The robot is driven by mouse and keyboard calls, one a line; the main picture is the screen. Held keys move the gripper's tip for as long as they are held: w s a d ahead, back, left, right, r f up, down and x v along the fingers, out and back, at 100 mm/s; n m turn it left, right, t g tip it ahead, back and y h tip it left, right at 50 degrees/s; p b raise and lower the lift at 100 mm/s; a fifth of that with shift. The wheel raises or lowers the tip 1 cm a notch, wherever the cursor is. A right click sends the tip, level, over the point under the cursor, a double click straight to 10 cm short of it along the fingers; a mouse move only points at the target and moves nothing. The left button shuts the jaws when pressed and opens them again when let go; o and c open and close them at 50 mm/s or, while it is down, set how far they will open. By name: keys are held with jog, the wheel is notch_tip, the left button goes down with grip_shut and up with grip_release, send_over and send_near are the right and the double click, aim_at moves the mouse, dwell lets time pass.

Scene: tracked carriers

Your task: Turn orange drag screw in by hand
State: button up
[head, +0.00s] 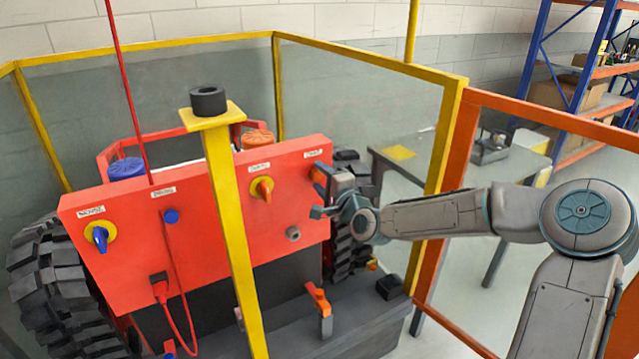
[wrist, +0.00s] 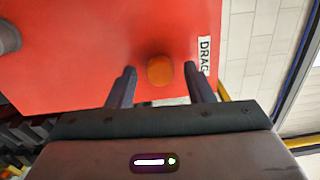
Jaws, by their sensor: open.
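The orange drag screw (wrist: 160,70) is a round knob on the red panel (wrist: 80,45), beside a white label reading DRAG (wrist: 204,55). In the wrist view it lies between the two fingertips of my gripper (wrist: 159,72), with a gap on each side. My gripper is open and holds nothing. In the head view my gripper (head: 319,191) is at the right end of the red panel (head: 215,205), below a small white label. There the gripper largely hides the screw, and I cannot make it out clearly.
A yellow post (head: 232,240) with a black ring on top stands before the panel. An orange knob (head: 264,189) and a blue knob (head: 100,237) sit on the panel. A grey round stub (head: 293,233) is below my gripper. Yellow-framed clear guards surround the machine.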

jog(key=n+b, duration=0.1)
jog(key=n, duration=0.1)
jog(key=n+b, duration=0.1)
jog(key=n, duration=0.1)
jog(key=n+b, duration=0.1)
jog(key=b, duration=0.1)
jog(key=shift+a+f+n, duration=0.1)
jog(key=shift+f+n, duration=0.2)
jog(key=shift+n, duration=0.1)
jog(key=shift+n+b, duration=0.5)
jog(key=shift+n, duration=0.3)
jog(key=shift+r+n+b, duration=0.2)
jog(key=shift+n+b, duration=0.15)
jog(key=shift+n, duration=0.55)
jog(key=shift+f+n+b, duration=0.25)
jog(key=shift+n+b, duration=0.85)
jog(key=shift+b, duration=0.1)
jog(key=n+b, duration=0.4)
jog(key=n, duration=0.1)
jog(key=shift+n, duration=0.3)
jog(key=shift+r+n+b, duration=0.1)
jog(key=shift+n+b, duration=0.5)
jog(key=shift+n, duration=0.1)
jog(key=shift+r, duration=0.25)
